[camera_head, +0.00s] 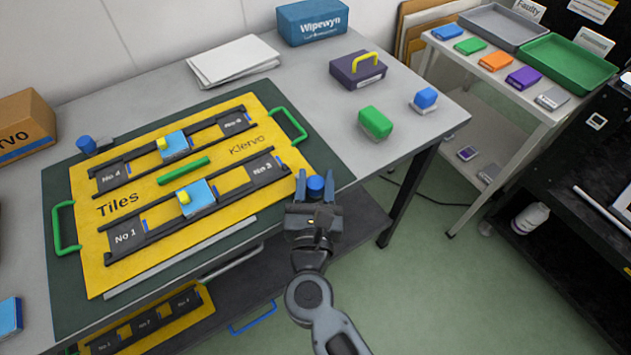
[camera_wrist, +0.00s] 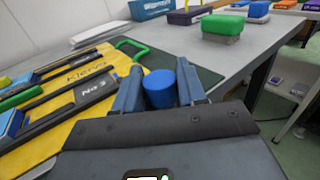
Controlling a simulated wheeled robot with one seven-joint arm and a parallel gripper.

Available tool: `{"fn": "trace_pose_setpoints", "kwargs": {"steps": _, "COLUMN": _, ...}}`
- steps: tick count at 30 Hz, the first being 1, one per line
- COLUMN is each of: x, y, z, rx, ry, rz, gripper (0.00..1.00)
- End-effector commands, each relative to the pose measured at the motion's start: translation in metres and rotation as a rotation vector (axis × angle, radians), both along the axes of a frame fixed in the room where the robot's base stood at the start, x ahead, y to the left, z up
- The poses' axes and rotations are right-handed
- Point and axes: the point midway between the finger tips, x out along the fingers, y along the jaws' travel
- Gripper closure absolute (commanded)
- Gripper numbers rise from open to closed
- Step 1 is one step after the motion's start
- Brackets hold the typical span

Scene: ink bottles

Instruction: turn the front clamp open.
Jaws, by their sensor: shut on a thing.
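The front clamp shows as a round blue knob (camera_head: 315,185) at the front right corner of the dark green mat. It also shows in the wrist view (camera_wrist: 160,88), upright between my fingers. My gripper (camera_head: 315,192) is at the table's front edge, its two fingers on either side of the knob and shut on it. The clamp's lower part is hidden by my gripper. A second clamp with a blue knob (camera_head: 86,144) stands at the mat's back left. The yellow board (camera_head: 120,272) with green handles lies flat on the mat.
Two black rails on the board hold light blue blocks with yellow tops. A green block (camera_head: 375,122), a blue-topped block (camera_head: 425,99) and a purple case (camera_head: 357,70) stand to the right. White papers (camera_head: 233,62) lie behind. Another yellow board (camera_head: 150,325) is on the lower shelf.

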Motion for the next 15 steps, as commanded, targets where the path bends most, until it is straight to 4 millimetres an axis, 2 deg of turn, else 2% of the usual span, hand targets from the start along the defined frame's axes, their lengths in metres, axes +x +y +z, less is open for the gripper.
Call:
{"fn": "trace_pose_setpoints", "kwargs": {"steps": 9, "x": -0.0007, "y": -0.0006, "z": -0.0009, "rx": 0.001, "ry": 0.0, "rz": 0.233, "gripper": 0.9}}
{"fn": "trace_pose_setpoints", "kwargs": {"steps": 15, "x": -0.0003, "y": -0.0003, "z": -0.0007, "rx": -0.001, "ry": 0.001, "rz": 0.321, "gripper": 0.9}}
